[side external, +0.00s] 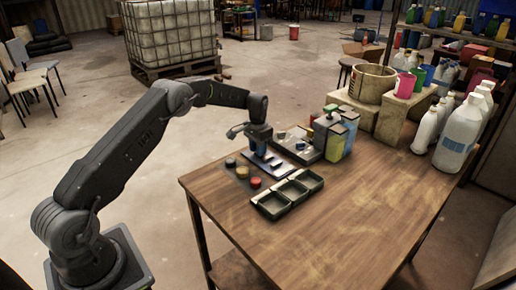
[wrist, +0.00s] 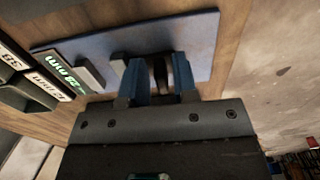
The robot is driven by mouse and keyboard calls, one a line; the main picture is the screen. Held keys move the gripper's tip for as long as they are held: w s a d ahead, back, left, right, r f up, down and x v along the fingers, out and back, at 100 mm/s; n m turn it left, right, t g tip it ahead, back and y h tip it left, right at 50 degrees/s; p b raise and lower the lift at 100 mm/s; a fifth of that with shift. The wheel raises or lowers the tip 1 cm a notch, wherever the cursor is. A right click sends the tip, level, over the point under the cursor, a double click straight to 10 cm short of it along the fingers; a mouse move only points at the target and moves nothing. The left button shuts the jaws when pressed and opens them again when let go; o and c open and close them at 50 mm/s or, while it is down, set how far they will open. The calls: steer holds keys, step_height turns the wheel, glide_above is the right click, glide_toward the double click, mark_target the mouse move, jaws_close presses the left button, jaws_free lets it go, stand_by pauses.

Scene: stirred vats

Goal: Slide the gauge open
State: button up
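The gauge seems to be the flat blue-grey plate (side external: 262,160) near the table's far left side; it also shows in the wrist view (wrist: 195,38). Small grey blocks stand on it, one of them (wrist: 90,75) left of my fingers in the wrist view. My gripper (side external: 261,152) points down over the plate. In the wrist view its two blue fingers (wrist: 160,78) stand either side of a small dark upright piece (wrist: 160,70). The dark piece nearly fills the space between them. I cannot tell whether the fingers press on it.
A dark green three-part tray (side external: 287,195) lies in front of the plate. Round coloured pieces (side external: 255,183) sit left of it. Pump bottles (side external: 335,138) stand behind right, with white jugs (side external: 460,135) farther right. The table's front right (side external: 360,220) is clear.

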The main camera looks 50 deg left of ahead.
jaws_close()
steer(key=shift+a, duration=1.6)
steer(key=shift+o, duration=1.1)
jaws_free()
